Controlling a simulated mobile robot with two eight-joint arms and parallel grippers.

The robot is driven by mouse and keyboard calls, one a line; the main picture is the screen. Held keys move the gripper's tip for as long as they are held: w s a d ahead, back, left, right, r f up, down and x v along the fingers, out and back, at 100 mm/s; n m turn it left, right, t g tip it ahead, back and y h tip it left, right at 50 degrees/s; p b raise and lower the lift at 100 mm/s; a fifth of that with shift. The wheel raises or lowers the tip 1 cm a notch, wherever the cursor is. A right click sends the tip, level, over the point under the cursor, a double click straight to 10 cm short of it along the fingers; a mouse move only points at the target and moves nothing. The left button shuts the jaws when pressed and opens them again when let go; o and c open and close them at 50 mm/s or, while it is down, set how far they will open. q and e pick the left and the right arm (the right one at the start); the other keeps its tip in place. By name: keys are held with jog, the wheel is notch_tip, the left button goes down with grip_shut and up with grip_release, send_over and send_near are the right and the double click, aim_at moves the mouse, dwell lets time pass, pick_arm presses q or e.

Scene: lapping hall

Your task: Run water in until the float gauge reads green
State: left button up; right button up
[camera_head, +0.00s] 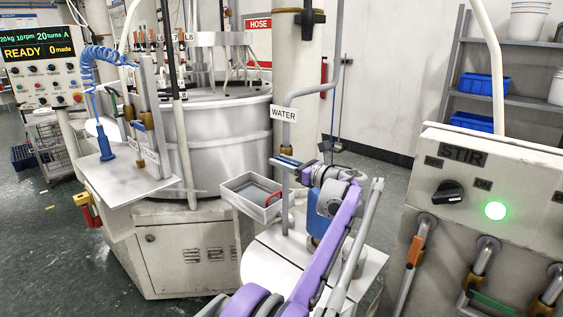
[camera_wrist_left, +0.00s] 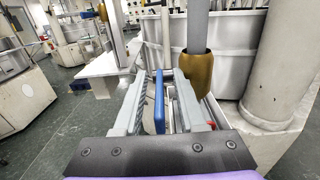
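The water pipe with its WATER sign (camera_head: 284,114) comes down beside the big round tank (camera_head: 228,135). A brass valve (camera_wrist_left: 197,72) sits on this pipe. Its blue lever (camera_head: 290,161) also shows in the left wrist view (camera_wrist_left: 159,102). My left gripper (camera_head: 303,171) is at the lever. In the left wrist view its fingers (camera_wrist_left: 160,85) stand on either side of the lever, open, with a gap visible on both sides. I cannot make out the float gauge in either view. My right gripper is not in view.
A grey tray (camera_head: 240,187) with a red handle is close to the valve. A control box marked STIR (camera_head: 490,185) has a lit green lamp at the right. A white side table (camera_head: 120,180) stands left of the tank. The display panel (camera_head: 38,50) reads READY.

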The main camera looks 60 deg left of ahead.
pick_arm(q)
jog(key=shift+a, duration=0.15)
grip_shut()
dwell(1.4)
